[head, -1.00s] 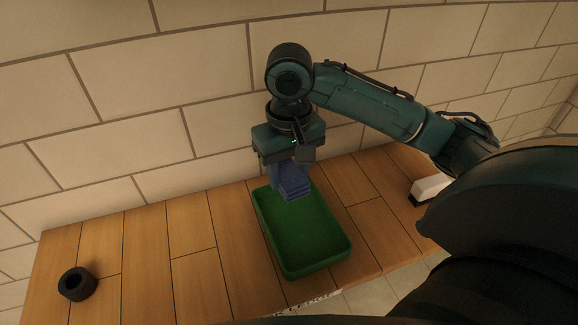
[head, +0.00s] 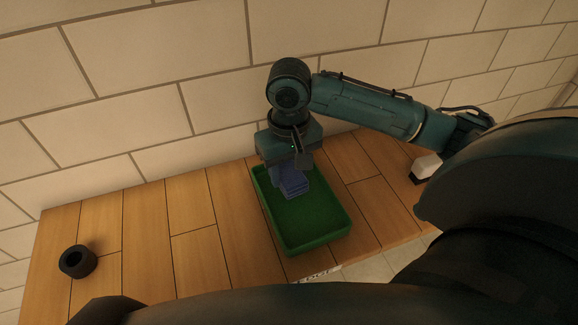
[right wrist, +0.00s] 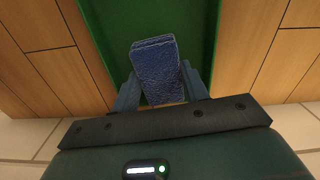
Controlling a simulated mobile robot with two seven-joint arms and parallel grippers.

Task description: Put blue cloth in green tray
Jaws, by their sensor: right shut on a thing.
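The blue cloth (head: 293,188) is a small folded block in the head view, at the far end of the green tray (head: 318,238). My right gripper (head: 286,172) is shut on the cloth and points down over the tray. In the right wrist view the cloth (right wrist: 158,72) sits between the two fingers (right wrist: 160,90), with the green tray floor (right wrist: 196,30) behind it. I cannot tell whether the cloth touches the tray floor. My left gripper is not in view.
A dark ring-shaped object (head: 77,262) lies at the left of the wooden table (head: 146,240). A white and black object (head: 426,167) lies at the right, near my arm. A tiled wall (head: 150,80) stands close behind the table.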

